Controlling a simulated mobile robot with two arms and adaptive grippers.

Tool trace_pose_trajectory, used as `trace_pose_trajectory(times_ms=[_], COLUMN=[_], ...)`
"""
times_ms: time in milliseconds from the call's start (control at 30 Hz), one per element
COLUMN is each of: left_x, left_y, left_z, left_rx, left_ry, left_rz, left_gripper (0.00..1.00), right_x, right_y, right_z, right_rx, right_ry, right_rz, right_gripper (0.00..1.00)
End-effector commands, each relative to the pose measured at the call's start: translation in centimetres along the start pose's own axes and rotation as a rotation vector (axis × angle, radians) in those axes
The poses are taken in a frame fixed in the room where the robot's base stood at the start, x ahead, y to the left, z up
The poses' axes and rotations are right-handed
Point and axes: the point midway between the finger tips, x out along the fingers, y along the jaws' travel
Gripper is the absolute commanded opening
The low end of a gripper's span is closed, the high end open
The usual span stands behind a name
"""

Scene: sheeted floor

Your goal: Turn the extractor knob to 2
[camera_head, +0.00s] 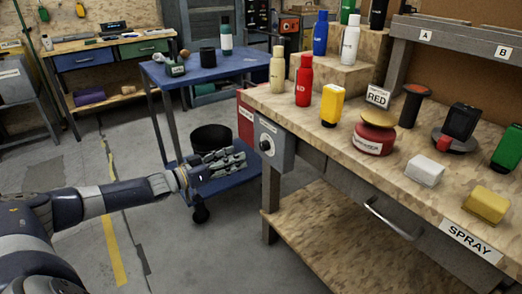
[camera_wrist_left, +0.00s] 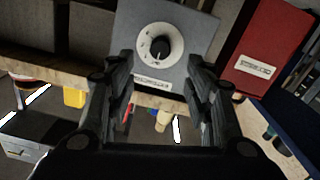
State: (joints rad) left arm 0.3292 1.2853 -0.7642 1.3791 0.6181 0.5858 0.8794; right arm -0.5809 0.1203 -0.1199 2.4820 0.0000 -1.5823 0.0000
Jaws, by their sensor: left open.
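The extractor knob (camera_head: 267,145) is a black dial on a light round plate, on a grey box (camera_head: 284,152) at the left end of the workbench. In the left wrist view the knob (camera_wrist_left: 160,48) is ahead, above and between the fingers, with its label below it. The markings are too small to read. My left gripper (camera_head: 242,160) is to the left of the knob, pointing at it, apart from it. In the left wrist view my left gripper (camera_wrist_left: 160,78) is open with nothing between its fingers. My right gripper is not in view.
A red box (camera_head: 246,112) sits beside the grey box. The workbench (camera_head: 330,150) carries several bottles and a red pot (camera_head: 375,137). Floor at left is free.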

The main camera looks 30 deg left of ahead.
Motion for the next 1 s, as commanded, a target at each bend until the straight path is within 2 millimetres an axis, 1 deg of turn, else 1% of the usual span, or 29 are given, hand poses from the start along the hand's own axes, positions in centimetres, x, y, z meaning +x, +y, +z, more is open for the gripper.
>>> trace_pose_trajectory(times_ms=[33, 333, 533, 567, 600, 800, 1000], left_x=[0.7, 4.6, 7.2, 7.5, 7.9, 9.3, 9.6], left_y=[0.1, 0.1, 0.1, 0.0, 0.0, -0.1, 0.0], left_z=[0.0, -0.1, -0.1, 0.0, 0.0, 0.0, 0.1], left_rx=[-0.001, 0.002, 0.002, 0.0, 0.001, 0.001, 0.001], left_ry=[0.005, 0.005, 0.004, 0.003, 0.003, 0.001, -0.001], left_rz=[0.002, 0.001, 0.0, 0.0, -0.001, -0.002, -0.001], left_gripper=[0.48, 0.48, 0.48, 0.48, 0.48, 0.48, 0.48], right_x=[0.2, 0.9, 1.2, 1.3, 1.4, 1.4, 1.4], right_y=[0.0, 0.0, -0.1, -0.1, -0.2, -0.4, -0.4], right_z=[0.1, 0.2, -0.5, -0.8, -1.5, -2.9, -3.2], right_rx=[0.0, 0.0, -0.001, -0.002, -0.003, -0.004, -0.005], right_ry=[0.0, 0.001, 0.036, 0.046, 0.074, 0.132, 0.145], right_rz=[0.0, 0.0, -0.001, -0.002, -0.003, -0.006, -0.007], right_gripper=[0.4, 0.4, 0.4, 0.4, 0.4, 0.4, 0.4])
